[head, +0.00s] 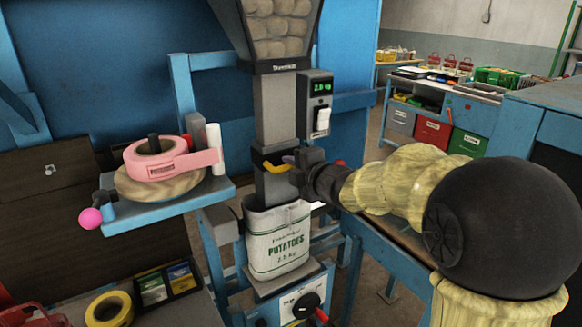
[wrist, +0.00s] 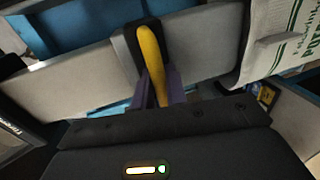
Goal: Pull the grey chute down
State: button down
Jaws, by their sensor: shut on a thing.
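My gripper (head: 291,161) comes from the right and is shut on the yellow handle. In the wrist view the handle (wrist: 151,62) stands between the purple fingers of my gripper (wrist: 160,90). The sleeve (wrist: 205,42) lies across that view, with the sack (wrist: 270,38) at its right end.
A scale box (head: 316,103) with a green display is beside the chute. A blue shelf (head: 215,196) at left holds a pink tape roll (head: 150,163). A panel with a black knob (head: 306,305) is below the sack. A blue rail (head: 395,255) runs below my arm.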

jog(key=shift+f, duration=0.5)
jog(key=c, duration=1.5)
grip_release()
jog(key=shift+r, duration=0.1)
jog(key=shift+r, duration=0.1)
jog(key=v, duration=1.7)
jog(key=shift+s+d, duration=0.1)
jog(key=shift+s, duration=0.1)
